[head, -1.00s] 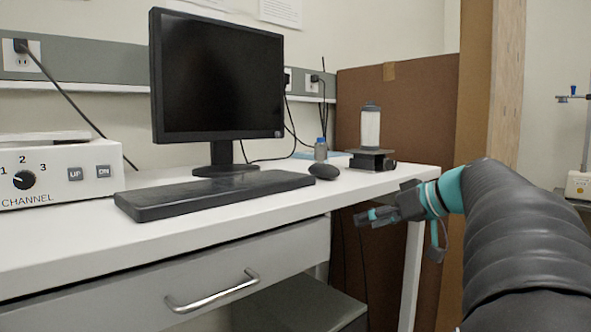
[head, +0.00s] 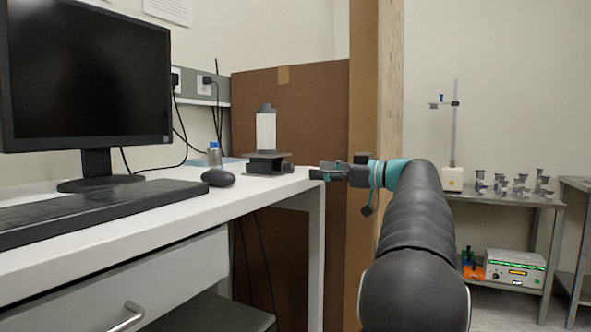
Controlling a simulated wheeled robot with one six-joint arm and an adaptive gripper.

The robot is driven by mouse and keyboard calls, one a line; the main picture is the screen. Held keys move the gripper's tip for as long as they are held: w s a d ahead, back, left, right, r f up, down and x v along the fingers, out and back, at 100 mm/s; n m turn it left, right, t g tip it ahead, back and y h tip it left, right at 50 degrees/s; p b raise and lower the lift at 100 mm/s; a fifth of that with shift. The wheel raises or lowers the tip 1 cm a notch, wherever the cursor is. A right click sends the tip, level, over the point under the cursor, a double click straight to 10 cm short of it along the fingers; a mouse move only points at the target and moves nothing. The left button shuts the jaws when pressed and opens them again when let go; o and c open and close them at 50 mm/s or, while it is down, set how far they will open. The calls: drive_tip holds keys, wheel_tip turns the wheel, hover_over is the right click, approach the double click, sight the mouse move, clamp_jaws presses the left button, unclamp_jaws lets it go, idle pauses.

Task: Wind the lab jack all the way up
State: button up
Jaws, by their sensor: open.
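The lab jack (head: 268,163) is a low dark platform near the right end of the white desk. A white cylinder with a grey cap (head: 266,130) stands upright on its top plate. A knob (head: 288,167) shows on the jack's right side.
The white desk (head: 190,212) also holds a monitor (head: 88,75), a keyboard (head: 90,212), a mouse (head: 218,178) and a small blue-capped bottle (head: 214,155). A brown panel (head: 310,110) stands behind the jack. A metal shelf (head: 500,198) with glass-like pieces and a stand is at the far right.

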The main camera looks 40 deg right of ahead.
sight(293, 169)
drive_tip(key=x, duration=0.7)
drive_tip(key=shift+w+a+p, duration=0.1)
drive_tip(key=shift+w+p, duration=0.15)
drive_tip(key=shift+p, duration=0.05)
clamp_jaws()
